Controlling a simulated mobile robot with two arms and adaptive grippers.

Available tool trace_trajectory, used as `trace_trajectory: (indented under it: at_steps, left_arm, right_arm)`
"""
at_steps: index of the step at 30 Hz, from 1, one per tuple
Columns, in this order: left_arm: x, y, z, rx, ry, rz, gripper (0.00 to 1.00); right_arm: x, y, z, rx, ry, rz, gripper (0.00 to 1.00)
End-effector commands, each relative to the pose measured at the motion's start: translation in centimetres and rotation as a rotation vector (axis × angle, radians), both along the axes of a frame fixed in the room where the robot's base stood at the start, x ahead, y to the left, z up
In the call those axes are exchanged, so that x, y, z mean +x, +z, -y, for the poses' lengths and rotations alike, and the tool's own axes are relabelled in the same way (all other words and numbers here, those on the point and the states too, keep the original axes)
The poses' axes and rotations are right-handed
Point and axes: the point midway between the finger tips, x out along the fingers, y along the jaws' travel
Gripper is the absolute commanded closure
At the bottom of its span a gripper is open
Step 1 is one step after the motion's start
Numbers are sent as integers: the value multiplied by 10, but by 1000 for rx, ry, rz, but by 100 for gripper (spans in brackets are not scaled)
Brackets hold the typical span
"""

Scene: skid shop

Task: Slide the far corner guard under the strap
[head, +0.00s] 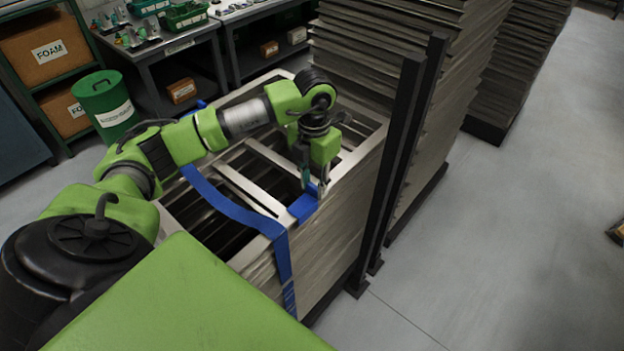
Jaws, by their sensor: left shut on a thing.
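My left gripper (318,190) points down at the right-hand top edge of a stack of metal frames (335,235). It is shut on a small blue corner guard (302,207), which is at that edge. The blue strap (236,212) runs across the stack's top, bends over the edge and hangs down its side. The guard is just to the right of the strap's bend; I cannot tell whether they touch. My arm hides part of the stack's far top. My right gripper is not in view.
Dark upright posts (398,150) stand close to the right of the stack, with another tall stack (405,40) behind. A green bin (105,105), shelves with FOAM boxes (45,52) and workbenches (165,50) are at the back left.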

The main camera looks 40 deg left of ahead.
Motion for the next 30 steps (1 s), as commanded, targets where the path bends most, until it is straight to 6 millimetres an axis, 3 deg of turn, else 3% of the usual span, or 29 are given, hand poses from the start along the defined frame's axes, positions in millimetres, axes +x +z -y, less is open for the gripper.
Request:
trace_trajectory:
  at_steps: [17,30]
  left_arm:
    - [-13,0,-2,2,1,-2,88]
    - [-43,-1,-4,3,0,-3,88]
  right_arm:
    - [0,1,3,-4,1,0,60]
    - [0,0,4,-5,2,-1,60]
